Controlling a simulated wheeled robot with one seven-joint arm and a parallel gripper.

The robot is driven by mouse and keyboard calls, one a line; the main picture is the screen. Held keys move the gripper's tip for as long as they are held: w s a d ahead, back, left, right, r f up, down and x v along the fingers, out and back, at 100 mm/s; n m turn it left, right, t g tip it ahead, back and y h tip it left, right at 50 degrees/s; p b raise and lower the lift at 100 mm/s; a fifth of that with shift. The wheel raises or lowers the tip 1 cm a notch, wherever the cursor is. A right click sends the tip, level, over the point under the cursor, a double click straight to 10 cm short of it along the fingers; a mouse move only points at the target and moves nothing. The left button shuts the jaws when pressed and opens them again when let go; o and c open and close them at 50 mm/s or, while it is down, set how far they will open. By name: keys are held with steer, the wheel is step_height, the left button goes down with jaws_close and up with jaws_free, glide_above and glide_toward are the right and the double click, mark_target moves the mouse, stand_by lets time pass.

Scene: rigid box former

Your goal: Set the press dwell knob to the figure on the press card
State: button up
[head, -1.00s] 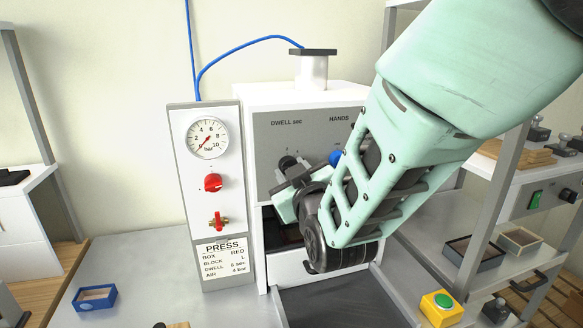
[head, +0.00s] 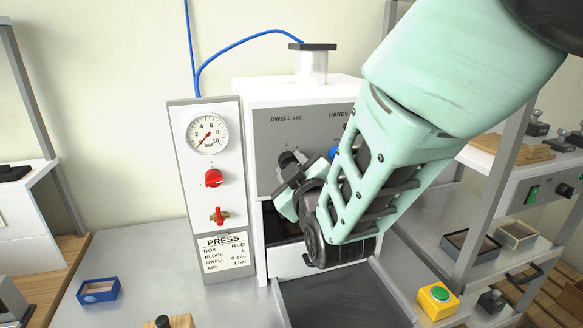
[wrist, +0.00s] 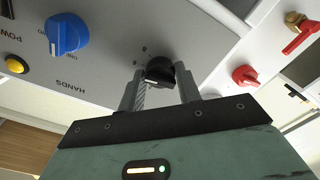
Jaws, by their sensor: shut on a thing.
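The black press dwell knob (wrist: 160,71) sits on the grey press panel (head: 270,130) under the "DWELL sec" label. My gripper (wrist: 162,84) is shut on the knob, one finger on each side, in the wrist view. In the head view my gripper (head: 289,172) reaches the knob from the right and partly hides it and its scale. The knob's pointer setting is too small to read surely. The press card (head: 225,252) on the white side panel reads PRESS, BOX RED, BLOCK L, DWELL 6 sec, AIR 4 bar.
A blue HANDS knob (wrist: 66,34) and a yellow button (wrist: 15,67) are on the same panel. A pressure gauge (head: 207,133), a red knob (head: 213,178) and a red-handled valve (head: 219,215) are left of it. A yellow box with a green button (head: 438,299) stands lower right.

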steer(key=o, duration=1)
steer(key=shift+c, duration=0.2)
steer(key=b+v, duration=1.2)
steer(key=v, duration=0.5)
steer(key=shift+s, duration=0.25)
steer(key=shift+r, duration=0.1)
